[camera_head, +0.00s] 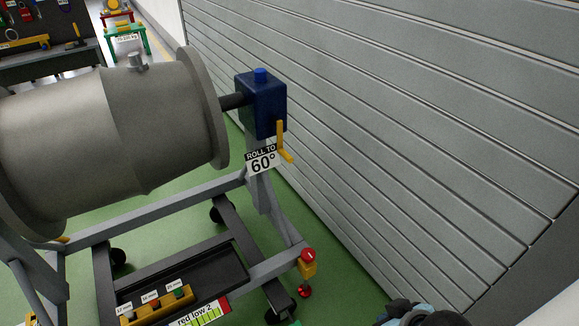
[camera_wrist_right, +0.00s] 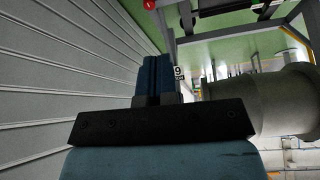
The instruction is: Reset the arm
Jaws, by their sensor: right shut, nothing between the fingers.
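My right gripper (camera_wrist_right: 154,75) shows in the right wrist view with its two blue fingers side by side and closed, nothing between them. A piece of my right arm shows at the bottom right edge of the head view, near the grey wall and apart from the stand. My left gripper is in neither view. A large grey engine casing (camera_head: 110,130) lies on its side in a grey wheeled stand (camera_head: 150,215). A blue box (camera_head: 262,103) with a yellow crank handle (camera_head: 282,145) sits at the stand's right end. A sign reading "ROLL TO 60°" (camera_head: 262,160) hangs below it.
A grey slatted wall (camera_head: 400,130) closes off the right side. A red-topped yellow post (camera_head: 307,262) stands at the stand's corner. A yellow block with labelled sockets (camera_head: 157,303) sits in the stand's tray. A workbench (camera_head: 50,65) and green trestle (camera_head: 127,40) stand behind.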

